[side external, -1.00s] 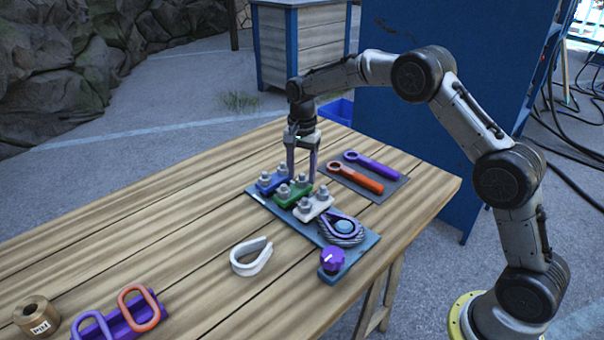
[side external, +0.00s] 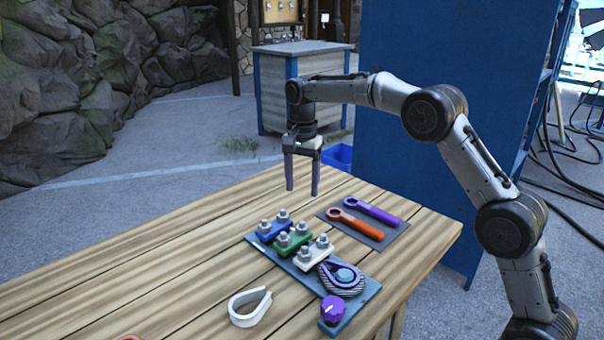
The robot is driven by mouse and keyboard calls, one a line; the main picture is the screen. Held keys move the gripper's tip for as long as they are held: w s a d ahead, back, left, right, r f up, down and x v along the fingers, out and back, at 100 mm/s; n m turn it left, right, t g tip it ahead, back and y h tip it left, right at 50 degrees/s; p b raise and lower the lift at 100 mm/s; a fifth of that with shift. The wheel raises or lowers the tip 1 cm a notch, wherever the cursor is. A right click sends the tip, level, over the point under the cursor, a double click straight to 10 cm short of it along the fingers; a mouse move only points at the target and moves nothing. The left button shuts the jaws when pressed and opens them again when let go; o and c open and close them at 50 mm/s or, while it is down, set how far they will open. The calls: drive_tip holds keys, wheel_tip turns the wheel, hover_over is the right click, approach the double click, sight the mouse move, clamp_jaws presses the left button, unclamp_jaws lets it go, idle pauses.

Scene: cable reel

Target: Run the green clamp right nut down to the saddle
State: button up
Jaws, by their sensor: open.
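The green clamp (side external: 292,245) sits on the grey-blue base plate (side external: 352,316), between the blue clamp (side external: 268,232) and the white clamp (side external: 313,260). Two silver nuts stand on top of it: the left nut (side external: 283,239) and the right nut (side external: 302,228). The picture is too small to tell how high either nut is above the saddle. My gripper (side external: 302,190) is open and empty. It points down in the air above the clamps, with its two fingers apart and touching nothing.
An orange wrench (side external: 355,224) and a purple wrench (side external: 372,210) lie on a dark mat to the right. A purple thimble with wire rope (side external: 340,279) and a purple knob (side external: 333,310) are on the plate. A white loop (side external: 249,307) lies on the table. The table's left part is clear.

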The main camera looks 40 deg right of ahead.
drive_tip(key=shift+r, duration=1.45)
drive_tip(key=s+a+r+n+t, duration=0.2)
drive_tip(key=s+r+t, duration=0.1)
drive_tip(key=s+r, duration=1.3)
drive_tip(key=s+a+f+n+t, duration=0.1)
drive_tip(key=s+f+n, duration=0.1)
drive_tip(key=s, duration=0.5)
drive_tip(key=s+f+n+t, duration=0.1)
drive_tip(key=s+f+n, duration=0.1)
drive_tip(key=s, duration=0.5)
drive_tip(key=s+f+n, duration=0.7)
drive_tip(key=f, duration=0.4)
drive_tip(key=shift+n+t, duration=0.3)
drive_tip(key=shift+n, duration=0.1)
